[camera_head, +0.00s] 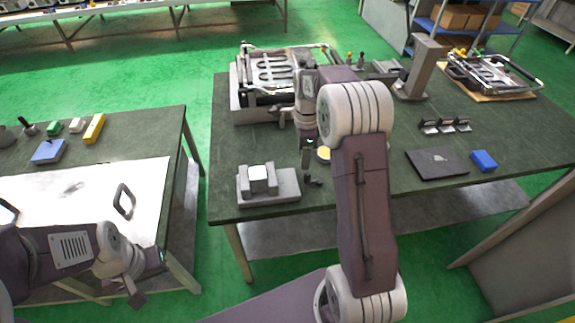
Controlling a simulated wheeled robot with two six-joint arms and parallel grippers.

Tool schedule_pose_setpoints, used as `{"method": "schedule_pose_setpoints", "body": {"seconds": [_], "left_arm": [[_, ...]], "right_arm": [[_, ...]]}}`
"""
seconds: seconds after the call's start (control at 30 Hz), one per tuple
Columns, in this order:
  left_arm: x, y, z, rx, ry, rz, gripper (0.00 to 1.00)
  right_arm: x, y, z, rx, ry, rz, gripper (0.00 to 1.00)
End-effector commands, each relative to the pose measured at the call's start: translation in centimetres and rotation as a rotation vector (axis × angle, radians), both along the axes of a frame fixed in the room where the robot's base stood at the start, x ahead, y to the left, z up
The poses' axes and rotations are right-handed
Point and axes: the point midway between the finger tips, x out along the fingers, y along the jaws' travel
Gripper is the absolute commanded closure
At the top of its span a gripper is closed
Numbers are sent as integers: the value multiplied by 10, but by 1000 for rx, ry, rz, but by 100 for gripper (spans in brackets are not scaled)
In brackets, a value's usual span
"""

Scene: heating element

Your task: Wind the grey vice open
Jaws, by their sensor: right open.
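The grey vice (284,191) sits near the front left corner of the middle table. A pale block (259,174) stands in it, between its raised parts. Small dark parts lie at its right end; I cannot tell whether they are its handle. My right gripper (308,165) points down just above and behind that right end, open, with no object visible in it. Whether it touches the vice is unclear. My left gripper (141,279) is low over the front right edge of the left table, far from the vice; its jaw state is unclear.
A heating element frame (270,75) stands behind my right arm. A tall grey stand (418,68), a dark plate (437,163) and a blue block (483,160) are to the right. The left table holds a white sheet (85,197) and a yellow block (94,128).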

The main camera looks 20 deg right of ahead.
Motion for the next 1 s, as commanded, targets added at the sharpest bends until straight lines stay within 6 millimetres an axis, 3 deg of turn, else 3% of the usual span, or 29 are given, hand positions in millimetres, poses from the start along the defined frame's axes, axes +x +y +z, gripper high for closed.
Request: {"method": "schedule_pose_setpoints", "body": {"seconds": [0.27, 0.5, 0.7, 1.0], "left_arm": [[0, 0, -4, 0, 0, 0, 64], [0, 0, -10, 0, 0, 0, 64], [0, 0, -12, 0, 0, 0, 64], [0, 0, -12, 0, 0, 0, 64]], "right_arm": [[-4, -7, -14, 3, 13, -16, 56], [-5, -6, -63, 4, 14, -15, 56], [-5, -7, -92, 3, 12, -15, 56], [-5, -7, -98, 2, 10, -15, 56]]}}
